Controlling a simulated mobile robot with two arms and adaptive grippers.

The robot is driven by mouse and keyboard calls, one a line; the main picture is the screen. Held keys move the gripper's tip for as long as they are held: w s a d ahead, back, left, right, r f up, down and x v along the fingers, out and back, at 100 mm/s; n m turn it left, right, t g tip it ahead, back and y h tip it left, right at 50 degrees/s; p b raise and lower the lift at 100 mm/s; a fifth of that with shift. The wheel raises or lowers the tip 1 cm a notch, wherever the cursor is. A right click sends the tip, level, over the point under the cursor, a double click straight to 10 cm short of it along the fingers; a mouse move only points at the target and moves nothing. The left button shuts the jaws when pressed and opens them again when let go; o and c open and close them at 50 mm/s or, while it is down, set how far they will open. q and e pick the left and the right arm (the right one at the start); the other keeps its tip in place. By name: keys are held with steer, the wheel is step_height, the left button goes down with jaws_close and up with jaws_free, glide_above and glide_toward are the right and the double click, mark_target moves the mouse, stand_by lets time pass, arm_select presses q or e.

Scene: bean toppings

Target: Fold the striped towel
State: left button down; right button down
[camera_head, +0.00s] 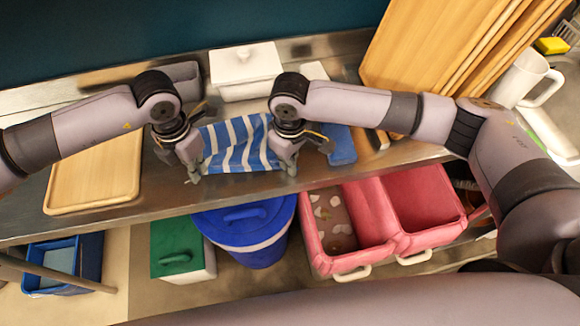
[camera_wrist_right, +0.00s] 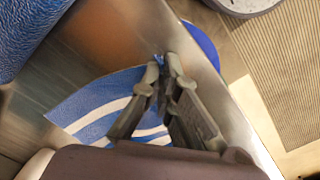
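The blue and white striped towel (camera_head: 238,146) lies on the steel counter between my two grippers. My right gripper (camera_head: 290,170) is at its right front corner. In the right wrist view my right gripper (camera_wrist_right: 166,62) has its fingertips together with a small bit of blue cloth at them, and the striped towel (camera_wrist_right: 95,108) spreads out below. My left gripper (camera_head: 195,176) is at the towel's left front corner with its fingers pointing down. Whether it pinches the cloth cannot be made out.
A wooden tray (camera_head: 97,174) lies left of the towel. A white lidded box (camera_head: 246,70) stands behind it, and a blue cloth (camera_head: 340,146) lies to the right. Below the counter's front edge are a blue bin (camera_head: 245,232) and pink bins (camera_head: 350,222).

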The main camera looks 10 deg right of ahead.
steer(key=shift+r, duration=2.55)
